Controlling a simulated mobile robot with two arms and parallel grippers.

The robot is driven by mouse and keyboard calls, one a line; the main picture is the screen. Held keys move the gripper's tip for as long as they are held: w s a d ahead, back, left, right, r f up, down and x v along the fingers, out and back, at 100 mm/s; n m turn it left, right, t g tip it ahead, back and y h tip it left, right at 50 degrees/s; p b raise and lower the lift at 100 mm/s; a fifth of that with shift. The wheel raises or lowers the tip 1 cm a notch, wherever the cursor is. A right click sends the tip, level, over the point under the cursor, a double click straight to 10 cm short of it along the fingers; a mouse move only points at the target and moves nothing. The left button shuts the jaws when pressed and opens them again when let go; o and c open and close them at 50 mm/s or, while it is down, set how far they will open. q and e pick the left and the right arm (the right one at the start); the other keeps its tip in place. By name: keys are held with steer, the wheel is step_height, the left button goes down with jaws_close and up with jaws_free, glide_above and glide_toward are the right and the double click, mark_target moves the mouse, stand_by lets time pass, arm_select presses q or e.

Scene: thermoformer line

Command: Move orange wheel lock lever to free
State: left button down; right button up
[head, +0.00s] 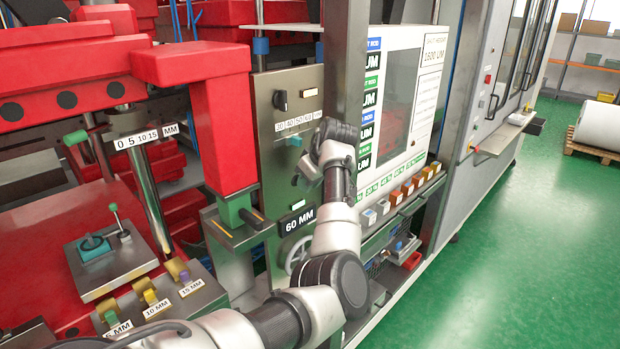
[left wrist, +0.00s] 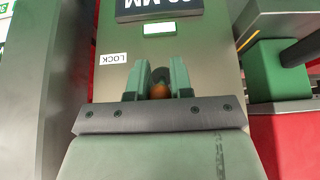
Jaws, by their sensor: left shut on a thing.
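The orange wheel lock lever (left wrist: 160,91) shows in the left wrist view as a small orange end with a dark part above it, between the two green fingers. My left gripper (left wrist: 160,82) is shut on it, and the fingers hide most of the lever. A white LOCK label (left wrist: 113,59) is beside the fingers on the panel. In the head view my left gripper (head: 303,178) is at the grey panel, above the 60 MM plate (head: 298,220). The lever cannot be made out there. My right gripper is not in view.
A spoked handwheel (head: 300,253) is below the 60 MM plate. A red machine arm (head: 222,130) stands close on the left, and a grey post (head: 345,60) rises on the right. A row of coloured blocks (head: 396,197) is farther right. The green floor (head: 530,240) is clear.

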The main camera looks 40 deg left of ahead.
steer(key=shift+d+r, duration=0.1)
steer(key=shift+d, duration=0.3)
arm_select(q)
steer(key=c, duration=1)
jaws_free()
steer(key=shift+a, duration=0.1)
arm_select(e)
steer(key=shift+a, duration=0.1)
arm_select(q)
steer(key=shift+d+r+b, duration=0.35)
steer(key=shift+r, duration=0.1)
steer(key=b+v, duration=0.3)
steer(key=v, duration=0.6)
steer(key=shift+r, duration=0.3)
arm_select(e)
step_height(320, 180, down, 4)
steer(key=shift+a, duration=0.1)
